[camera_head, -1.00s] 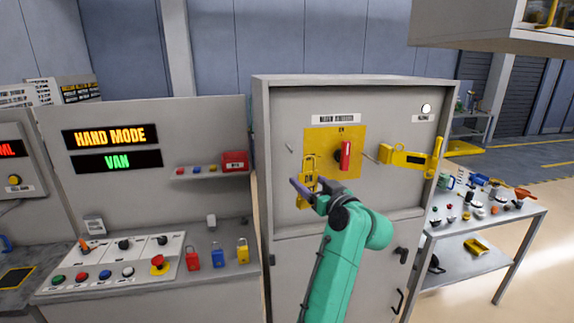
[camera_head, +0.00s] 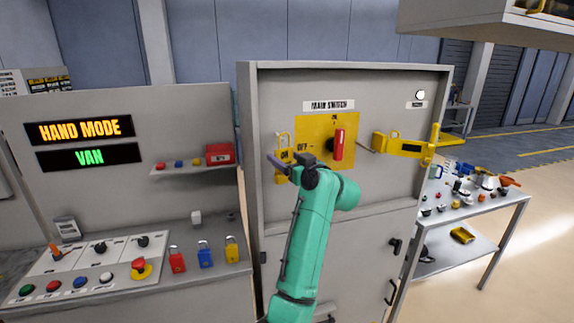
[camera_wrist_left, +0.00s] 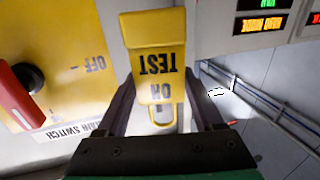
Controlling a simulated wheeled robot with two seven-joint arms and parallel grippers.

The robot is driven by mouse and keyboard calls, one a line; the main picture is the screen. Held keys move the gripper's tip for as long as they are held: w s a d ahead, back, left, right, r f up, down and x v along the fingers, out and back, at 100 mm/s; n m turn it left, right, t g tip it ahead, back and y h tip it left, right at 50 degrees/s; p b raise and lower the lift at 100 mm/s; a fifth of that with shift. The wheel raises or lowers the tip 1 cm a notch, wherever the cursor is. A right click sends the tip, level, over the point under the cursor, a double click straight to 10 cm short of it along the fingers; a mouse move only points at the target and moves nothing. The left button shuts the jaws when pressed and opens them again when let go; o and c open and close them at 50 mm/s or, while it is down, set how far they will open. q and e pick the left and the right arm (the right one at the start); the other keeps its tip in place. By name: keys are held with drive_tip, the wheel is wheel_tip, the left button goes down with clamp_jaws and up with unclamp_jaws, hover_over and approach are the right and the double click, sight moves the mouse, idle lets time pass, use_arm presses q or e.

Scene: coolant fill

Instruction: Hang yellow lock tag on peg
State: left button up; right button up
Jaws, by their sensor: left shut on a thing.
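The yellow lock tag (camera_head: 281,176) is upright in my left gripper (camera_head: 281,162), with its open loop at the top. It is in front of the cabinet, at the left edge of the yellow main switch plate (camera_head: 319,121). In the left wrist view the tag (camera_wrist_left: 155,60) shows upside-down "TEST" lettering and sits between the two fingers of the gripper (camera_wrist_left: 160,106). A thin peg left of the plate showed earlier; now I cannot make it out, and the tag or gripper may cover it. Whether the loop touches it I cannot tell. My right gripper is out of view.
The red switch handle (camera_head: 339,144) is right of the tag. A yellow bracket (camera_head: 405,147) sticks out farther right. Red, blue and yellow padlocks (camera_head: 204,254) stand on the left console ledge. A small shelf (camera_head: 190,171) is left of the cabinet (camera_head: 390,95).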

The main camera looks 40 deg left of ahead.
use_arm(q)
drive_tip(key=shift+w+a+b, duration=0.1)
drive_tip(key=shift+w+b, duration=0.15)
drive_tip(key=shift+b, duration=0.1)
drive_tip(key=shift+w+a+b, duration=0.2)
drive_tip(key=shift+a+b, duration=0.1)
drive_tip(key=shift+a, duration=0.05)
drive_tip(key=shift+w+a+f+p, duration=0.25)
drive_tip(key=shift+w+a, duration=0.2)
drive_tip(key=shift+a, duration=0.25)
drive_tip(key=shift+w+a+f+p, duration=0.15)
drive_tip(key=shift+a+p, duration=0.1)
drive_tip(key=shift+p, duration=0.05)
drive_tip(key=shift+f+p, duration=0.25)
drive_tip(key=shift+p, duration=0.2)
drive_tip(key=shift+f, duration=0.1)
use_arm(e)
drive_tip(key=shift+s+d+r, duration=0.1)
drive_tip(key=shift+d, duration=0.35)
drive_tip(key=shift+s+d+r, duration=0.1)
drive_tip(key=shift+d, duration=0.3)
use_arm(q)
drive_tip(key=shift+f, duration=0.1)
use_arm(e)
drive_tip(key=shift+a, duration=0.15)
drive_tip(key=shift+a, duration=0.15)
use_arm(q)
drive_tip(key=o, duration=1.4)
drive_tip(key=shift+c, duration=0.2)
